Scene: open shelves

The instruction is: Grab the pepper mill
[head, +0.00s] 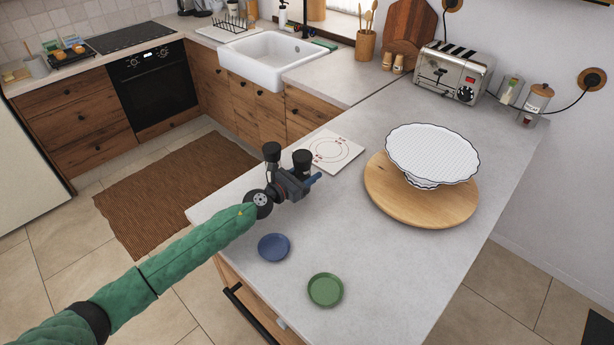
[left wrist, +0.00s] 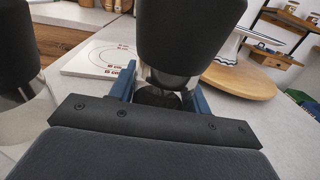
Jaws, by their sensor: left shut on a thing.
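A dark, nearly black mill (head: 302,158), which I take to be the pepper mill, stands upright between the blue fingers of my left gripper (head: 304,180). In the left wrist view the mill (left wrist: 190,40) is large and close, with a finger on either side of its narrow lower part. My left gripper (left wrist: 162,95) is shut on it. Its base is mostly hidden, so I cannot tell whether it touches the counter. A similar dark object with a narrow waist (head: 271,153) is just left of it; it also shows at the left of the left wrist view (left wrist: 17,40).
A white square board with a printed circle (head: 333,150) lies just behind the gripper. A white cake stand (head: 432,150) is on a round wooden board (head: 425,210) to the right. A blue dish (head: 274,247) and a green dish (head: 325,290) lie in front. The counter between is clear.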

